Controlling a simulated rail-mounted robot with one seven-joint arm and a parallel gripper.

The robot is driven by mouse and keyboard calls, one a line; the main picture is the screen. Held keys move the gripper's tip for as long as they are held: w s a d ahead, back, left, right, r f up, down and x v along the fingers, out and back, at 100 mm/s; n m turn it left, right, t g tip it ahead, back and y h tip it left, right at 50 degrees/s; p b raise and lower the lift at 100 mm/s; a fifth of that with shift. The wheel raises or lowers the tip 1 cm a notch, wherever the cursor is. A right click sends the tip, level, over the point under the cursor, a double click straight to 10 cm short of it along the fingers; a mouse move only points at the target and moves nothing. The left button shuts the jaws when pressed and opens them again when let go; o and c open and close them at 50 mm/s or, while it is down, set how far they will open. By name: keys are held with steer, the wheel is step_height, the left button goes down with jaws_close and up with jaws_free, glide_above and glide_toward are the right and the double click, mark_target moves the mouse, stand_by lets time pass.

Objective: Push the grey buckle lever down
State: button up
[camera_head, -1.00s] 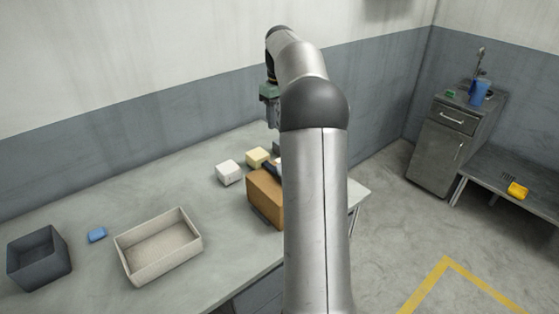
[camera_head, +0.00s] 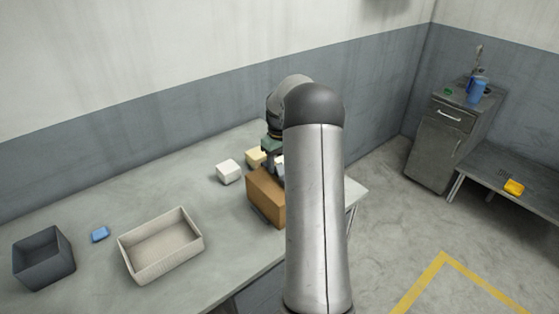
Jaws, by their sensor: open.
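My gripper (camera_head: 275,163) is low over the back of a brown box (camera_head: 266,196) on the table, partly hidden behind my own arm. The gripper is open, though its fingertips are hard to make out. The grey buckle lever cannot be made out; the area at the box's top right is covered by my gripper and arm. I cannot tell whether the gripper touches the box or the lever.
A white block (camera_head: 229,171) and a cream block (camera_head: 255,158) stand close left of the gripper. A beige tray (camera_head: 162,267), a blue block (camera_head: 100,235) and a dark grey bin (camera_head: 71,262) are farther left. The table (camera_head: 165,187) between is clear.

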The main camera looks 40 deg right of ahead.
steer(key=c, duration=1)
steer(key=shift+w+g, duration=0.15)
steer(key=shift+g, duration=0.15)
steer(key=shift+w+f+g+p, duration=0.15)
steer(key=shift+w+g+p, duration=0.3)
steer(key=shift+g+p, duration=0.35)
steer(key=g, duration=0.1)
steer(key=w+f+g, duration=0.1)
steer(key=shift+g, duration=0.3)
steer(key=shift+w+f+g, duration=0.15)
steer(key=shift+f+g, duration=0.05)
steer(key=shift+g, duration=0.4)
steer(key=shift+w+f+g, duration=0.1)
steer(key=shift+f+g, duration=0.05)
steer(key=shift+g, duration=0.75)
